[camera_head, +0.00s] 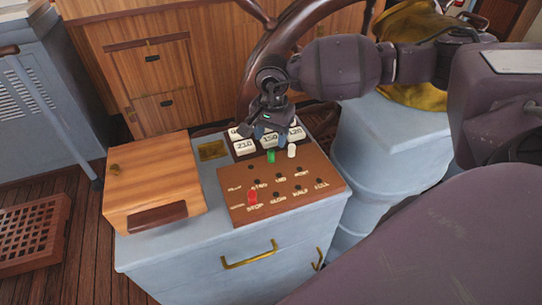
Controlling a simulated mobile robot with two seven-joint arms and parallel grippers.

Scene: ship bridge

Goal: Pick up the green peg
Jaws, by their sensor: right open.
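The green peg (271,156) stands upright near the back edge of a brown peg board (310,180) with labelled holes. A white peg (291,151) stands just to its right. A red peg (252,197) stands near the front left of the board, by a "STOP" label. My right gripper (270,136) points down above and slightly behind the green peg. It is open, with its fingertips apart and nothing visible between them. The fingertips overlap the numbered white blocks in the picture; the exact height above the peg is hard to tell. My left gripper is out of view.
The board lies on a grey cabinet (185,245) with a brass handle (249,256). A wooden box (153,183) sits left of the board. A dark rack holds numbered white blocks (244,146) behind it. A large ship's wheel (254,65) rises close behind my right gripper.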

